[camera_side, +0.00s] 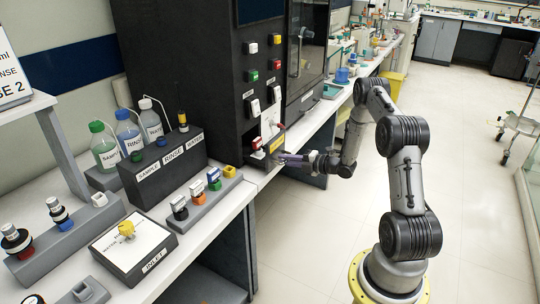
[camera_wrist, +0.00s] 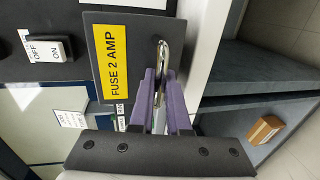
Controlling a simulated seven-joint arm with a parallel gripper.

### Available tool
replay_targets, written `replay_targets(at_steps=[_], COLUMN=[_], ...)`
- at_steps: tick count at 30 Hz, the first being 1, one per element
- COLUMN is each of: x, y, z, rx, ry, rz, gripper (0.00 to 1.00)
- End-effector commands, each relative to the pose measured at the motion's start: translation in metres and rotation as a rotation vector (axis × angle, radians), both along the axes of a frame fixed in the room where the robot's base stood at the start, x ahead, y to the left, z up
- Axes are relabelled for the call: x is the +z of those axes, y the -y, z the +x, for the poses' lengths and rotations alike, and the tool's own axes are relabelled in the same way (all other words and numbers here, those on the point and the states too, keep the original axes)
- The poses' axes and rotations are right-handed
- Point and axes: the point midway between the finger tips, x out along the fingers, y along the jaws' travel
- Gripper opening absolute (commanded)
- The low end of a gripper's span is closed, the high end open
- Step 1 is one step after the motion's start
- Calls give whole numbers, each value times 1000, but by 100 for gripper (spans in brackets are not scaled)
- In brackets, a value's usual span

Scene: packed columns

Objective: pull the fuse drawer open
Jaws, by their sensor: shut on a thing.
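The fuse drawer (camera_wrist: 90,25) shows in the wrist view as a dark front plate with a yellow "FUSE 2 AMP" label (camera_wrist: 113,62) and a bent metal handle (camera_wrist: 162,47). My gripper (camera_wrist: 161,78) has purple fingers shut on this handle, one on each side. In the side view my gripper (camera_side: 283,157) reaches in from the right to the drawer's yellow label (camera_side: 277,143), low on the black cabinet at the bench edge. Part of the handle is hidden between the fingers. I cannot tell how far out the drawer stands.
The black cabinet (camera_side: 185,60) carries several switches and buttons above the drawer. An ON/OFF switch (camera_wrist: 50,48) shows near the plate in the wrist view. Bottles, a labelled box (camera_side: 163,165) and coloured plugs stand left on the bench. The floor (camera_side: 325,235) in front is clear.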

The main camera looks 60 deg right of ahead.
Motion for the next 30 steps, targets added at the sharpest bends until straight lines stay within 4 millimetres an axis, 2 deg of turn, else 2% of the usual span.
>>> replay_targets(at_steps=[1,3,6,15,16,21,30], x=[0,0,0,0,-1,0,1], y=[3,2,1,1,1,0,-1], z=[-13,-24,-32,-34,-33,-33,-33], rx=[-10,-8,-7,-4,-4,-3,1], ry=[-3,-2,-1,-1,-1,-1,-7], rz=[2,1,2,1,1,0,-4], gripper=[0,0,0,0,16,44,45])
